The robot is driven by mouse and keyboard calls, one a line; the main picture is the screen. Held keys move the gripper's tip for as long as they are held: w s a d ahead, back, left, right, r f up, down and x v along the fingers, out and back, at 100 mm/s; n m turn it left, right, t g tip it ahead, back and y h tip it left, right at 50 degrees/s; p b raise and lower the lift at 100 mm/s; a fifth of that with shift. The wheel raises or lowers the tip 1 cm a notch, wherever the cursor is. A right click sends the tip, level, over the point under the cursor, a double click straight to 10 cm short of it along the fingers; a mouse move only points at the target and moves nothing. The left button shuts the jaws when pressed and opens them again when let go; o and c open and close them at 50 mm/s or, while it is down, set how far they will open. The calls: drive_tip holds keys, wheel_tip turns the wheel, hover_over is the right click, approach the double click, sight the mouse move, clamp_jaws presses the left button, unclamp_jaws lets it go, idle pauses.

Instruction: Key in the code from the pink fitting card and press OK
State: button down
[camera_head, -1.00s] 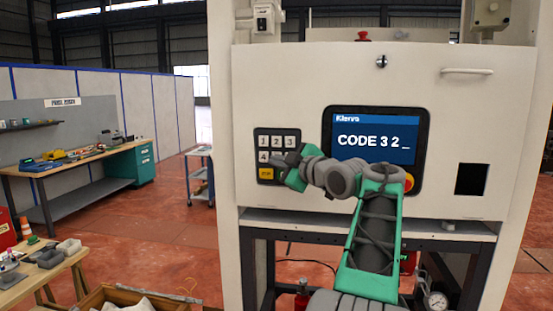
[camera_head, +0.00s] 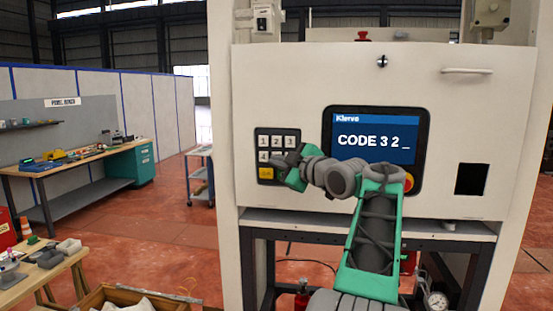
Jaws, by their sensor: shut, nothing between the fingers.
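The keypad (camera_head: 263,143) is a dark panel on the white machine front, left of the screen. Its keys 1, 2, 3 and 4 show, with a yellow key at the lower left. My gripper (camera_head: 278,163) is shut and empty in front of the keypad's middle rows and hides several keys there and at the lower right. Whether it touches a key I cannot tell. The screen (camera_head: 375,142) reads "CODE 3 2 _" on blue. I cannot make out the pink fitting card or the OK key.
A dark square opening (camera_head: 471,179) is at the right. A workbench (camera_head: 85,160) and a blue trolley (camera_head: 200,177) stand at the left.

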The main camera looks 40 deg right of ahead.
drive_tip(key=shift+d, duration=0.1)
drive_tip(key=shift+w+d, duration=0.25)
idle(0.3)
drive_tip(key=shift+w+d+p, duration=0.25)
drive_tip(key=shift+d+p, duration=0.1)
idle(0.6)
idle(0.3)
drive_tip(key=shift+s+a+b, duration=0.5)
drive_tip(key=shift+a+b, duration=0.15)
drive_tip(key=shift+b, duration=0.3)
